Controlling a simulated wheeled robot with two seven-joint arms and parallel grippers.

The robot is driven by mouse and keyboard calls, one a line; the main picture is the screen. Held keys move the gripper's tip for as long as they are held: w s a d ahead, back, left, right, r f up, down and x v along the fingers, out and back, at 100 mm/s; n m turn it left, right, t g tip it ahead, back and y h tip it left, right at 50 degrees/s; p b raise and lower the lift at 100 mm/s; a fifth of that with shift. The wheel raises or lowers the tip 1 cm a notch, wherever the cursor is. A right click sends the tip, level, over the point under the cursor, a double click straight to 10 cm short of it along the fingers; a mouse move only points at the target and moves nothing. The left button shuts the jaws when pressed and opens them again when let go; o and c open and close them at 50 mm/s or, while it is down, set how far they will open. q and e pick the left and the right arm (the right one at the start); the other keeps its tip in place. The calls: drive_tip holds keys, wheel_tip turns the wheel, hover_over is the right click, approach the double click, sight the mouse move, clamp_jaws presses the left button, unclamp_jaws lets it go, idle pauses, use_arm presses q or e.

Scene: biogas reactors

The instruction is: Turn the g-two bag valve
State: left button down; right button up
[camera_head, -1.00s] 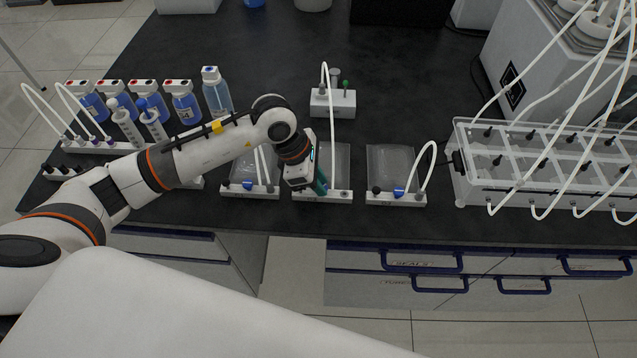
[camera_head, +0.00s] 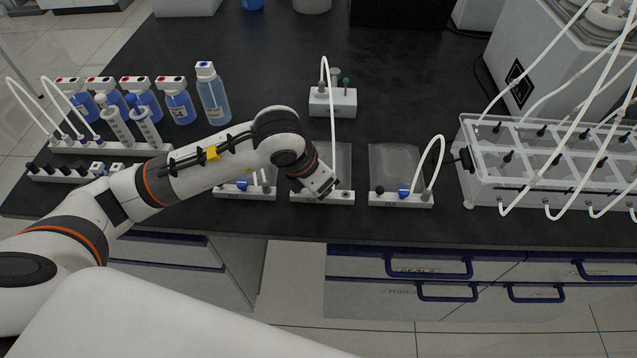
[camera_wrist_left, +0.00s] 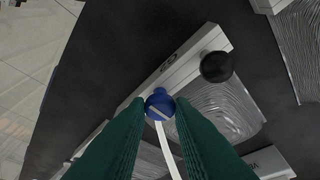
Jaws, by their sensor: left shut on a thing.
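The blue g-two bag valve (camera_wrist_left: 160,104) is a round knob with a pale stripe across its top, seen in the left wrist view. It sits on a white bar (camera_wrist_left: 186,62) beside a black knob (camera_wrist_left: 216,67). My left gripper (camera_wrist_left: 161,108) has its green fingers on both sides of the valve, shut on it. In the head view the left gripper (camera_head: 327,192) is at the front bar (camera_head: 308,197) of the middle bag stand. My wrist hides the valve and part of the clear bag (camera_head: 343,160) there. The right gripper is not in view.
A similar bag stand with a blue valve (camera_head: 404,191) is to the right; another (camera_head: 232,192) is left, partly behind my arm. A white tube (camera_head: 332,110) rises behind the gripper from a small white block (camera_head: 331,102). Bottles (camera_head: 212,96) stand back left; a clear rack (camera_head: 545,165) stands right.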

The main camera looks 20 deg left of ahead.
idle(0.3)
use_arm(q)
drive_tip(key=c, duration=1.3)
unclamp_jaws()
drive_tip(key=shift+o, duration=0.2)
drive_tip(key=b+v, duration=0.1)
drive_tip(key=v, duration=1.1)
drive_tip(key=shift+d, duration=0.15)
